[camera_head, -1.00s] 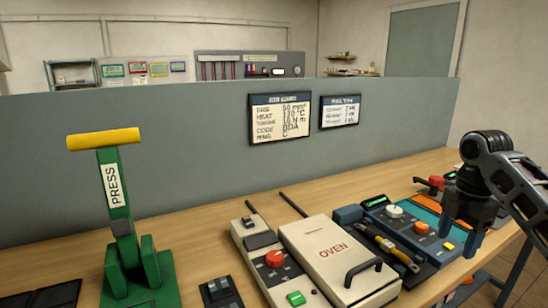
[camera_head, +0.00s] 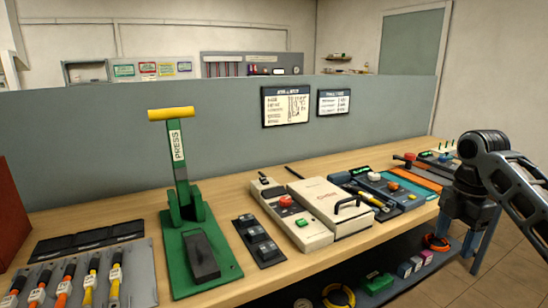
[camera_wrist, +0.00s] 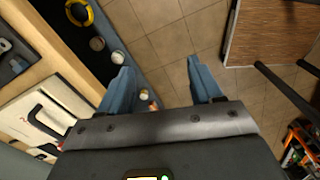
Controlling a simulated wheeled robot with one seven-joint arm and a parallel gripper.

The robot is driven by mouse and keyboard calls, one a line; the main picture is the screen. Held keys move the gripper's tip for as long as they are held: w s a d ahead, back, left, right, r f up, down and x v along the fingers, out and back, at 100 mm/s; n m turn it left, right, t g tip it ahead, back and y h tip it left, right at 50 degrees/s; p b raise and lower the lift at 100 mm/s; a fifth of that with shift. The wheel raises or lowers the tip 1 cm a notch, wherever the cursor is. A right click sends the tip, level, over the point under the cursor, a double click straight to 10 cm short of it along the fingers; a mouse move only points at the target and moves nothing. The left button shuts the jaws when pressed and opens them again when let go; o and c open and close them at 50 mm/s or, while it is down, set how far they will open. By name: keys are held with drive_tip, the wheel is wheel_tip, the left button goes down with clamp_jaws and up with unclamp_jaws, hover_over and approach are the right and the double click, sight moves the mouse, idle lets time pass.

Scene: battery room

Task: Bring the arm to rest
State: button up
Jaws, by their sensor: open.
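My gripper (camera_head: 464,215) hangs at the right of the head view, at the end of my dark arm, in front of the bench's right end. In the wrist view its two blue fingers (camera_wrist: 160,78) stand wide apart with nothing between them. Below them in that view lie the tiled floor and the edge of a lower shelf. The gripper appears clear of the bench.
A lower shelf (camera_head: 420,272) holds a yellow ring (camera_head: 338,297) and small items. Open floor (camera_head: 505,270) lies at the right.

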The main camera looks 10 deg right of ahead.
drive_tip(key=a+f+m+t+y, duration=0.2)
drive_tip(key=a+f, duration=0.5)
drive_tip(key=a, duration=0.4)
drive_tip(key=a+f+m+t+y, duration=0.1)
drive_tip(key=a+f+m+t, duration=0.15)
drive_tip(key=a+f, duration=0.6)
drive_tip(key=s+a+f+m+t+y, duration=0.1)
drive_tip(key=s+a+f+m+t, duration=0.15)
drive_tip(key=s+a, duration=0.4)
drive_tip(key=s+a+f+m+t, duration=0.2)
drive_tip(key=s+a+m, duration=0.25)
drive_tip(key=a, duration=0.25)
drive_tip(key=s+d+r+m+t+h, duration=0.1)
drive_tip(key=s+m+t+h, duration=0.15)
drive_tip(key=s, duration=0.85)
drive_tip(key=s+d+r+m+t+h, duration=0.1)
drive_tip(key=s+m, duration=0.3)
drive_tip(key=s, duration=0.7)
drive_tip(key=s+d+r+m+t, duration=0.1)
drive_tip(key=s+d+r, duration=0.5)
drive_tip(key=s+r, duration=0.8)
drive_tip(key=shift+r+t, duration=0.15)
drive_tip(key=shift+t, duration=0.6)
